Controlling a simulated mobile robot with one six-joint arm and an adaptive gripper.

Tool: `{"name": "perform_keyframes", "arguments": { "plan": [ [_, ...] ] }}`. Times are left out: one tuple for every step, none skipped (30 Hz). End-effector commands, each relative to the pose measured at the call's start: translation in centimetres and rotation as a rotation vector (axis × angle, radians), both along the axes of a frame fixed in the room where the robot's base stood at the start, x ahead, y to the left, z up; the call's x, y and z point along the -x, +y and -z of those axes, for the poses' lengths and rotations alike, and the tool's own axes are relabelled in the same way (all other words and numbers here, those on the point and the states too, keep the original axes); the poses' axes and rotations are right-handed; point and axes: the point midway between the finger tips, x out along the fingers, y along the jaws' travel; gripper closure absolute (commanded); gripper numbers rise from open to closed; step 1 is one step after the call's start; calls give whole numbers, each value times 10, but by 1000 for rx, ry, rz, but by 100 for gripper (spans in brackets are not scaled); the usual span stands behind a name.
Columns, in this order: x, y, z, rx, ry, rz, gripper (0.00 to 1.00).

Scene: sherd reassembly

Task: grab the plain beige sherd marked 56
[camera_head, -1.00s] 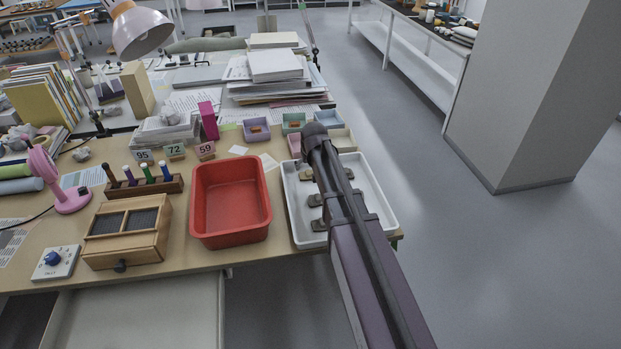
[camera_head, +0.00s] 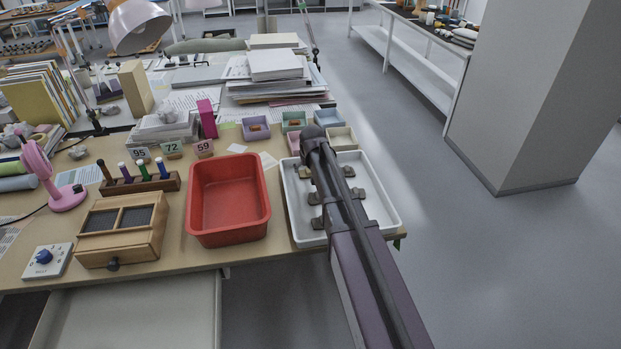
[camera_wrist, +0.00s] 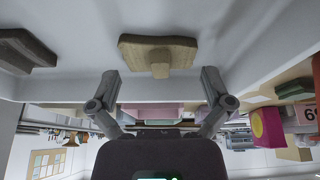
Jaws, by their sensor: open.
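In the wrist view a beige-tan sherd (camera_wrist: 135,52) lies straight ahead of my gripper (camera_wrist: 160,78), with a small lighter block-like part at its middle. My gripper is open. Its two fingers stand apart on either side of the sherd's line, short of it and empty between. A darker brown sherd (camera_wrist: 28,50) lies to the left. In the head view several brownish sherds (camera_head: 315,198) lie in the white tray (camera_head: 302,237). My arm crosses the tray and hides part of it and the fingertips. I cannot read the number 56 on any sherd.
A red bin (camera_head: 228,235) stands left of the tray. Small coloured boxes (camera_head: 257,135) stand behind it, a purple and a teal one holding pieces. Number cards (camera_head: 204,147), a pen rack (camera_head: 142,186) and a wooden box (camera_head: 122,240) are farther left. Open floor lies right.

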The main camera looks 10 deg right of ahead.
Motion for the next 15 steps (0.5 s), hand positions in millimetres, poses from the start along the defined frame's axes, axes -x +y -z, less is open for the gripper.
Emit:
{"name": "perform_keyframes", "arguments": {
  "plan": [
    [-2,0,6,0,0,0,0],
    [-2,0,7,0,0,0,0],
    [-3,0,7,0,0,0,0],
    [-3,0,8,0,0,0,0],
    [-3,0,8,0,0,0,0],
    [-3,0,8,0,0,0,0],
    [-3,0,8,0,0,0,0],
    [-3,0,8,0,0,0,0],
    [-3,0,8,0,0,0,0],
    [-3,0,8,0,0,0,0],
    [-3,0,8,0,0,0,0],
    [-3,0,8,0,0,0,0],
    [-3,0,8,0,0,0,0],
    [-3,0,8,0,0,0,0],
    [-3,0,8,0,0,0,0]
  ]
}}
